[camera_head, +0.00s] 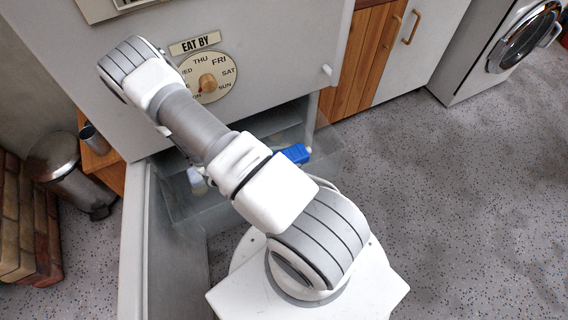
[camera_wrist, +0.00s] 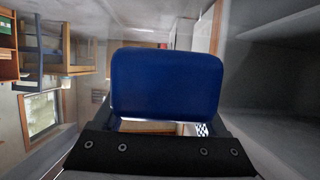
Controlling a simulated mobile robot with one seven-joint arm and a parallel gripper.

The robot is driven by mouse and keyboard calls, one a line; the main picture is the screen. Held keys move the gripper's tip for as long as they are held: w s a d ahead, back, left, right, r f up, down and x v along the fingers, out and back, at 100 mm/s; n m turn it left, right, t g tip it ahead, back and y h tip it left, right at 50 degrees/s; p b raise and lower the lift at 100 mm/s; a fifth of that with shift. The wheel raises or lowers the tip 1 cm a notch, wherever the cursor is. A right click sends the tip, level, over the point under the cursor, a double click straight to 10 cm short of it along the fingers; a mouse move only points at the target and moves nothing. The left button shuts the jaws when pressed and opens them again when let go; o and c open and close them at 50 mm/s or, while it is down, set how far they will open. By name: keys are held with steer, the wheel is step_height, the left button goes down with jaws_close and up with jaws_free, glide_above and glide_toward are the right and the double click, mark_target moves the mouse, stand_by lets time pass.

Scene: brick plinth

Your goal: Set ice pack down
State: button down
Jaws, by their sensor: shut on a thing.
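The ice pack (camera_wrist: 166,84) is a blue, rounded slab that fills the middle of the wrist view. My gripper (camera_wrist: 165,112) is shut on it, with the dark gripper body along the bottom of that view. In the head view a blue block, apparently the ice pack (camera_head: 293,154), shows just beyond my arm, in front of the open lower part of the fridge (camera_head: 270,75). My gripper is hidden behind the arm in the head view. I cannot tell whether the pack touches anything below it.
A brick plinth (camera_head: 28,222) stands at the far left, beside a metal pedal bin (camera_head: 68,168). The open fridge door (camera_head: 133,250) stands left of my arm. A small whitish item (camera_head: 197,180) shows low inside the door. Speckled floor (camera_head: 450,190) is clear at the right.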

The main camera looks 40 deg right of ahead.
steer(key=shift+f+b, duration=0.55)
steer(key=shift+f, duration=1.15)
steer(key=shift+f+b, duration=0.6)
steer(key=shift+f, duration=0.05)
jaws_free()
steer(key=shift+r, duration=0.1)
steer(key=shift+r+p, duration=0.6)
steer(key=shift+p, duration=0.1)
steer(key=p+v, duration=0.2)
steer(key=v, duration=1)
